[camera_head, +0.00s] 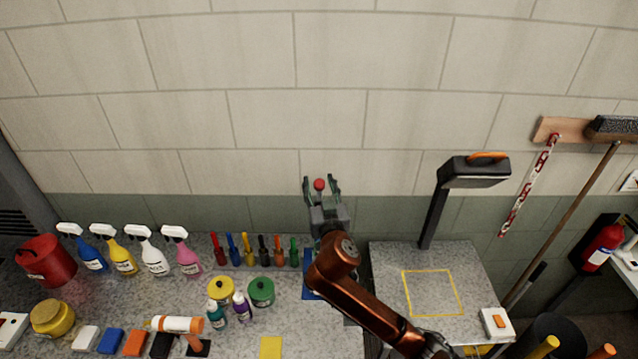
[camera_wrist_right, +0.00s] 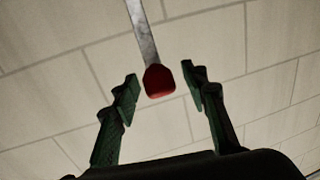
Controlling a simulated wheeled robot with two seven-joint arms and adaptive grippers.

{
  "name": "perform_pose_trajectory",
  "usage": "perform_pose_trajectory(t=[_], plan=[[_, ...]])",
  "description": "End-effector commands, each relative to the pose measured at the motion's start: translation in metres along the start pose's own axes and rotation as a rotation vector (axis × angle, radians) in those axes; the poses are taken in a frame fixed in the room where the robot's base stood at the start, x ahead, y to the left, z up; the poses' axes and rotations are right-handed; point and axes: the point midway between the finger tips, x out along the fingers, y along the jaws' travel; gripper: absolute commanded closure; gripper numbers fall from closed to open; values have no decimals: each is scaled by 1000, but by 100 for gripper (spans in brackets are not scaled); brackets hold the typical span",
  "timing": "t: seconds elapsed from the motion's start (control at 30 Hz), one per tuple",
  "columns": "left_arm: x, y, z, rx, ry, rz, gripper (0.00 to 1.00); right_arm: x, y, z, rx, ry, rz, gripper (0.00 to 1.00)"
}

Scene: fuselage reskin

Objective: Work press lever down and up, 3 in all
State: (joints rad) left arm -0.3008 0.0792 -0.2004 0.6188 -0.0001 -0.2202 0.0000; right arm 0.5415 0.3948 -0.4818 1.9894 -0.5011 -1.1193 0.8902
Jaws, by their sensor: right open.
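The press lever shows as a red knob (camera_head: 319,184) in the head view, between the fingertips of my right gripper (camera_head: 321,182). In the right wrist view the red knob (camera_wrist_right: 159,80) sits at the end of a grey metal bar (camera_wrist_right: 143,35) that comes down from the top edge. The open fingers of my right gripper (camera_wrist_right: 160,90) stand on either side of the knob, with a gap on both sides. The press body is mostly hidden behind my right arm; a blue part (camera_head: 311,288) shows beside the arm. My left gripper is not in view.
Spray bottles (camera_head: 150,252), a row of coloured handled tools (camera_head: 248,250) and two round tins (camera_head: 261,291) stand left on the bench. At right, a grey table (camera_head: 388,262) has a yellow square outline and a lamp-like black fixture (camera_head: 474,172). The wall is behind.

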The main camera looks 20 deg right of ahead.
Motion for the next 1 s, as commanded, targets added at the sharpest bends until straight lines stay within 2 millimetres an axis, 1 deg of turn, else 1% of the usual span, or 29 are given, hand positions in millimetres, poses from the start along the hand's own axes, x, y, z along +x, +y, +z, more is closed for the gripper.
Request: perform_pose_trajectory(t=[0.2,0.8,1.0], plan=[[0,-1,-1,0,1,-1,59,0,0,1,0,-1,0,60],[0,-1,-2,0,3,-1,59,0,0,0,0,-1,-1,100],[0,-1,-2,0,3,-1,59,0,0,1,0,-1,-1,100]])
